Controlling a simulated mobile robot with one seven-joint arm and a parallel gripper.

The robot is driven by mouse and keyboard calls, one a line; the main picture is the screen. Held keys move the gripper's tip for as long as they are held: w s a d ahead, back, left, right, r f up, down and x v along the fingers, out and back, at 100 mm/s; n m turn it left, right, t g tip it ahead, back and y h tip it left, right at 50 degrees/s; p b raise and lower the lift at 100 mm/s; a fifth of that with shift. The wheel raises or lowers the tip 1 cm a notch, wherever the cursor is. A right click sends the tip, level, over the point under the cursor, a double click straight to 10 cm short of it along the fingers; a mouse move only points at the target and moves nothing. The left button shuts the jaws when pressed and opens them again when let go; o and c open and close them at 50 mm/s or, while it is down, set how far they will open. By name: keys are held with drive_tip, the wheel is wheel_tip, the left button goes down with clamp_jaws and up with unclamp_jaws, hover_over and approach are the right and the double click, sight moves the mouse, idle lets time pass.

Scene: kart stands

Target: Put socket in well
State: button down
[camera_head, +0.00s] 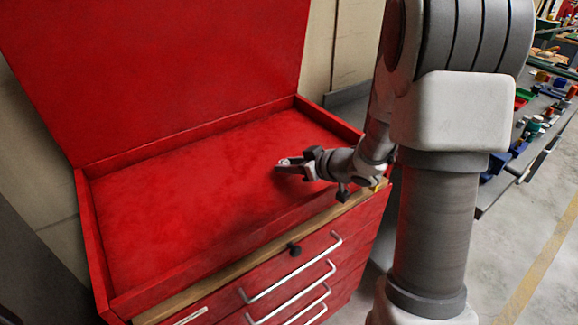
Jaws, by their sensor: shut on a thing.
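The well is the open red top compartment of a tool chest, with a low wall around it (130,158) and a bare red floor. My gripper (284,166) reaches in from the right and is over the right half of the well. It is shut on a small light-grey piece, which looks like the socket (287,161). The socket is small in this view and partly hidden by the fingers. I cannot tell whether it touches the well floor or hangs above it.
The chest's raised red lid (160,65) stands at the back. Drawers with silver handles (292,283) are below the wooden front edge (230,272). A grey bench (515,175) with many small coloured items is at the right. The well floor left of my gripper is clear.

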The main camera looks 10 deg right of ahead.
drive_tip(key=c, duration=1)
unclamp_jaws()
drive_tip(key=shift+f, duration=0.2)
drive_tip(key=o, duration=0.5)
drive_tip(key=shift+c, duration=0.2)
drive_tip(key=shift+r, duration=0.1)
